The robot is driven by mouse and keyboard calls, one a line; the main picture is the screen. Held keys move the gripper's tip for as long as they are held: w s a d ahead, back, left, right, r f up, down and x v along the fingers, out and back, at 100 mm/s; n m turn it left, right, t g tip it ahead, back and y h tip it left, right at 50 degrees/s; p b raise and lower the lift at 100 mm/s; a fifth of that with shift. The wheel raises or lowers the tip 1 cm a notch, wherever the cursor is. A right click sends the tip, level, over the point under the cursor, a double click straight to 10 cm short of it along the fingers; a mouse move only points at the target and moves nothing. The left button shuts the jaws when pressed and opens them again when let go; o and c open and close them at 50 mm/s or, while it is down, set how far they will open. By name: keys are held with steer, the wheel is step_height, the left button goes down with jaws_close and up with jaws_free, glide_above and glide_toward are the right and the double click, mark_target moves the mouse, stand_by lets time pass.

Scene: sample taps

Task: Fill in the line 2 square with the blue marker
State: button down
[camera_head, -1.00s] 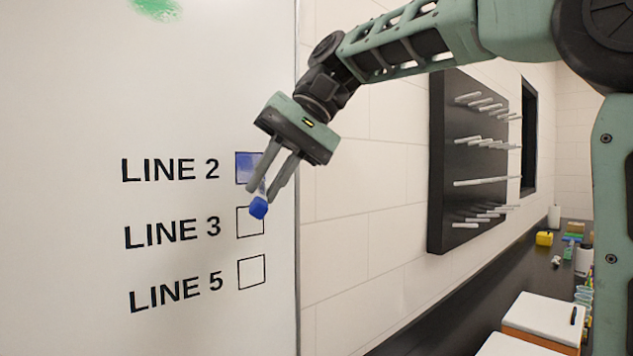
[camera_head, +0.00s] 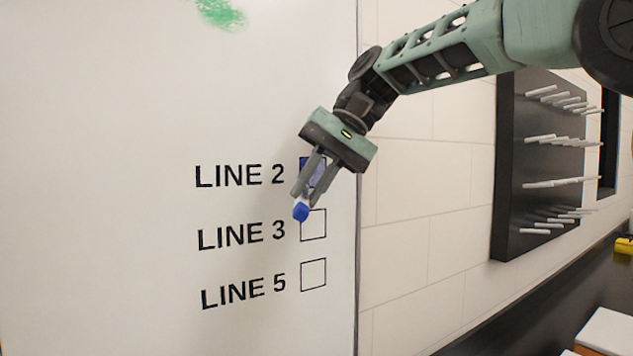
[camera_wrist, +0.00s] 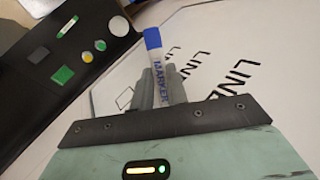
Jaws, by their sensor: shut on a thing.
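The whiteboard (camera_head: 120,120) bears the printed rows LINE 2, LINE 3 and LINE 5, each with a square at its right. The line 2 square (camera_head: 306,163) has blue in it and is partly hidden behind my gripper. The line 3 square (camera_head: 314,226) and line 5 square (camera_head: 313,274) look empty. My gripper (camera_head: 306,194) is shut on the blue marker (camera_head: 300,212), in front of the board. The marker's blue end points down and left, near the line 3 square's upper left corner. In the wrist view the marker (camera_wrist: 157,66) shows its white body, lettered MARKER, and blue end.
A green smear (camera_head: 220,13) is at the top of the board. A black rack with grey pegs (camera_head: 507,180) hangs on the tiled wall to the right. A dark counter (camera_head: 520,315) runs below it, with a yellow object (camera_head: 624,246) on it.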

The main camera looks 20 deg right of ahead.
steer(key=shift+w+a+p, duration=0.2)
steer(key=shift+w+p, duration=0.35)
steer(key=shift+w, duration=0.2)
stand_by(0.6)
steer(key=shift+d, duration=0.1)
steer(key=w+d+r+p, duration=0.1)
steer(key=d+p, duration=0.2)
steer(key=d, duration=0.4)
steer(key=shift+s+a+r, duration=0.1)
steer(key=shift+s+a, duration=0.15)
steer(key=shift+a, duration=1.55)
steer(key=shift+s+a, duration=0.2)
steer(key=shift+a, duration=1.55)
steer(key=shift+s+r+p, duration=0.1)
steer(key=shift+r+p, duration=0.5)
steer(key=shift+p, duration=0.1)
steer(key=w+d+p, duration=0.1)
steer(key=d, duration=0.5)
steer(key=shift+w+d, duration=0.25)
steer(key=shift+d, duration=0.15)
steer(key=shift+f, duration=0.1)
